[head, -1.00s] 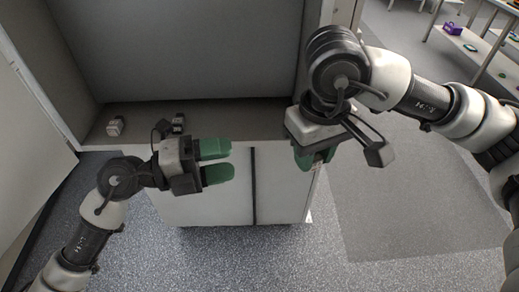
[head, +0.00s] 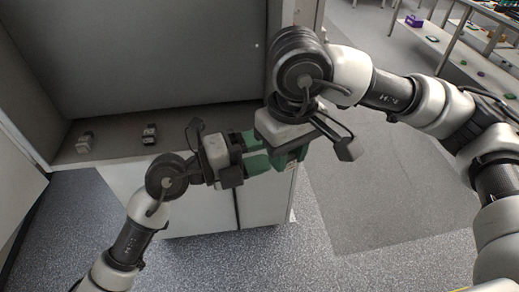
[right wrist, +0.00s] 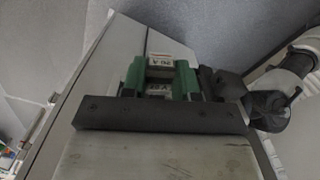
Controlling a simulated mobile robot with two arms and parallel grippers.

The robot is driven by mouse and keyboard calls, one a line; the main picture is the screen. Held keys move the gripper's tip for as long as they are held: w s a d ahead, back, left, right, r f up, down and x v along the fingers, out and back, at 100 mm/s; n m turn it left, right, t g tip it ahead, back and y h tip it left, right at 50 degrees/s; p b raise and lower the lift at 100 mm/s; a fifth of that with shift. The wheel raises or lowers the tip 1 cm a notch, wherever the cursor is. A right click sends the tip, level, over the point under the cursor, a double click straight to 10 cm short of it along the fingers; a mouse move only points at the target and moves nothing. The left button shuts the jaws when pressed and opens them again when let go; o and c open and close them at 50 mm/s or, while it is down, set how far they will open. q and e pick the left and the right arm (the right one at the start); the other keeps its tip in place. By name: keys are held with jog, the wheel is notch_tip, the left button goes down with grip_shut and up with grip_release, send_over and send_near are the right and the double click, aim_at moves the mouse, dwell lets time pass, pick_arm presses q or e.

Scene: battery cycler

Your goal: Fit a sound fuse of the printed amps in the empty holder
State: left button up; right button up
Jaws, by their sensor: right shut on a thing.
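My right gripper (right wrist: 160,74) is shut on a small pale block with a printed label (right wrist: 160,66), apparently a fuse. The label ends in "A"; its digits are too small to read surely. In the head view my right gripper (head: 288,153) points down in front of the cabinet, and its block is hidden there. My left gripper (head: 252,152) comes in from the left, its green fingers apart, their tips close to the right gripper. Whether they touch it or the block I cannot tell. The empty holder cannot be made out.
Two small grey-and-dark items, a left one (head: 84,143) and a right one (head: 150,134), stand on the cabinet's ledge (head: 115,148). A bench with a purple item (head: 414,20) is at the far right. Floor is clear at the right front.

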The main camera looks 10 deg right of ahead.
pick_arm(q)
jog(key=shift+f, duration=0.15)
jog(key=c, duration=1)
pick_arm(e)
jog(key=o, duration=0.9)
jog(key=shift+o, duration=0.2)
